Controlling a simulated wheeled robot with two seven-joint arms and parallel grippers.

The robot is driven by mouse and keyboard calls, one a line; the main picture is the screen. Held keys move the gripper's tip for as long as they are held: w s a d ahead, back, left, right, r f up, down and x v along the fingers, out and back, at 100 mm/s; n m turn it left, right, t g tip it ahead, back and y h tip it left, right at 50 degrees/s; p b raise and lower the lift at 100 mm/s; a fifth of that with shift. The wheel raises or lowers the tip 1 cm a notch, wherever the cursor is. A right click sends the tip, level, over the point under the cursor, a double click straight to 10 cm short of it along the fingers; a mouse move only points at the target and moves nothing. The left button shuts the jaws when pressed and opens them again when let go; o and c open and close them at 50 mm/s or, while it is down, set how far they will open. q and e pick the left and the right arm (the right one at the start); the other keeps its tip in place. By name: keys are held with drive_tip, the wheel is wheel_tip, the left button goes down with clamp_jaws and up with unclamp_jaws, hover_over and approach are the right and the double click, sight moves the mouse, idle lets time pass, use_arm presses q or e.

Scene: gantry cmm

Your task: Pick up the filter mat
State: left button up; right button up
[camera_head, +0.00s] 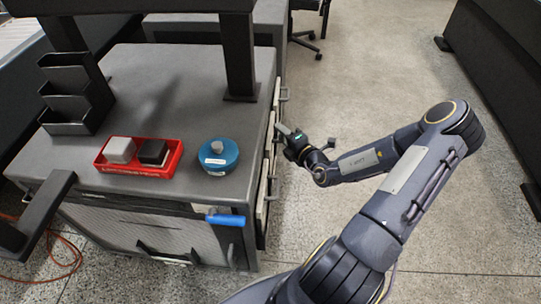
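I cannot identify the filter mat for certain. A pale, fine-textured panel (150,232) fills the front of the grey cabinet, below its top, and may be the mat or a grille over it. My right gripper (307,137) is beside the cabinet's right side, near its handles, away from that panel. Its two fingers are spread apart, with nothing seen between them. My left gripper is not in view.
On the cabinet top (180,100) stand a red tray (140,171) with a pale and a dark block, a round blue container (218,157) and a black stepped holder (72,98). A blue handle (226,219) sticks out in front. Open floor (370,90) lies right.

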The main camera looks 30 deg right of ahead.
clamp_jaws()
idle(0.5)
wheel_tip(320, 180, up, 13)
drive_tip(key=p, duration=0.6)
drive_tip(key=s+f+p, duration=0.1)
drive_tip(key=s+p, duration=0.3)
drive_tip(key=s, duration=1.4)
drive_tip(key=c, duration=0.6)
unclamp_jaws()
clamp_jaws()
